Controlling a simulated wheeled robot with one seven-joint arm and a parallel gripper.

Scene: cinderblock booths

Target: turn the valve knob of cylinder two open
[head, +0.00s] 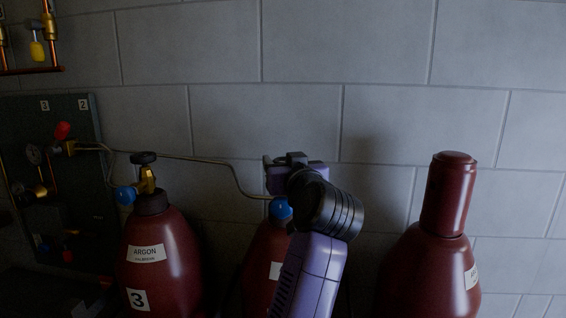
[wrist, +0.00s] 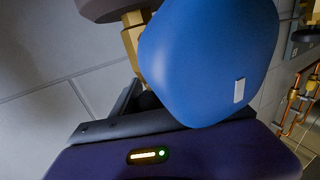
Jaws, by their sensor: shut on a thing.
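Cylinder two (head: 260,262), dark red, stands in the middle of the head view, its right side hidden behind my arm. Its blue fitting (head: 281,209) shows just below my gripper (head: 288,168). The fitting (wrist: 208,60) fills much of the wrist view, with the brass valve (wrist: 133,48) behind it. My gripper is at the valve top, shut on the valve knob. Only a small black part of the knob (wrist: 148,101) shows beside the dark finger; the gripper and fitting hide the rest. How far it is turned cannot be seen.
Cylinder 3 (head: 160,250), labelled ARGON, stands to the left with its black knob (head: 144,157) uncovered. A capped cylinder (head: 435,270) stands to the right. A thin pipe (head: 215,163) runs from the panel (head: 85,150) to the middle valve. A block wall (head: 390,45) is close behind.

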